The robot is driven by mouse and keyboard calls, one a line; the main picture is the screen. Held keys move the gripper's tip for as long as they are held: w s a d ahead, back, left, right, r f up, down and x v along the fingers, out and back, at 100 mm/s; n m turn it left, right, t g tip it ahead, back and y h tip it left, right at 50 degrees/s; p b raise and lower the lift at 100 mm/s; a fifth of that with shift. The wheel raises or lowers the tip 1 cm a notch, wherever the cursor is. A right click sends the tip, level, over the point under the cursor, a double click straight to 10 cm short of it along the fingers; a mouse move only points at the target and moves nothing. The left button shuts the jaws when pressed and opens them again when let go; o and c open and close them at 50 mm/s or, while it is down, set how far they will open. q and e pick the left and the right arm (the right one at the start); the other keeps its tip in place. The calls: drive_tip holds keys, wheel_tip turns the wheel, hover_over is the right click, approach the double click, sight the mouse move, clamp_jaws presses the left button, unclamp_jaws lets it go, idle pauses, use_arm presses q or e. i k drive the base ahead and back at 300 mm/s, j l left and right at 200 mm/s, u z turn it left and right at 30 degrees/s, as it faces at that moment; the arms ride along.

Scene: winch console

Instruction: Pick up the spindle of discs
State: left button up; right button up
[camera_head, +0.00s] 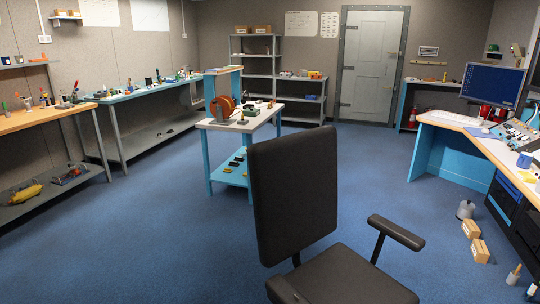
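I cannot make out a spindle of discs for certain; the small items on the benches and shelves are too small to tell apart. An orange-brown drum-like object (222,108) stands on the small blue-legged table (262,118) in the middle of the room. I cannot tell whether it is linked to the spindle. Neither of my grippers shows in the head view.
A black office chair (292,190) blocks the near centre. Cluttered benches (150,93) line the left wall. A desk with a monitor (492,84) stands at right, with boxes (479,250) on the floor beside it. Blue carpet (150,235) is clear at left.

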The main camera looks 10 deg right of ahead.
sight(467, 208)
drive_tip(key=i+j+u, duration=0.25)
drive_tip(key=u, duration=0.15)
drive_tip(key=i+j+u, duration=0.1)
drive_tip(key=i+u, duration=0.7)
drive_tip(key=i+z, duration=0.25)
drive_tip(key=i, duration=0.3)
drive_tip(key=i+z, duration=0.25)
drive_tip(key=i, duration=0.25)
drive_tip(key=i+j+z, duration=0.25)
drive_tip(key=i, duration=0.25)
drive_tip(key=i+l+z, duration=0.25)
drive_tip(key=i+z, duration=0.15)
drive_tip(key=i, duration=0.15)
drive_tip(key=i+l+z, duration=0.1)
drive_tip(key=i+z, duration=0.3)
drive_tip(key=i, duration=0.15)
drive_tip(key=i+z, duration=0.35)
drive_tip(key=i, duration=0.2)
drive_tip(key=i+j+z, duration=0.4)
drive_tip(key=i+l+z, duration=0.25)
drive_tip(key=i+z, duration=0.65)
drive_tip(key=i, duration=0.25)
drive_tip(key=i+j+z, duration=0.1)
drive_tip(key=i+z, duration=0.35)
drive_tip(key=i+j+z, duration=0.45)
drive_tip(key=i, duration=0.2)
drive_tip(key=i+z, duration=0.45)
drive_tip(key=i, duration=0.3)
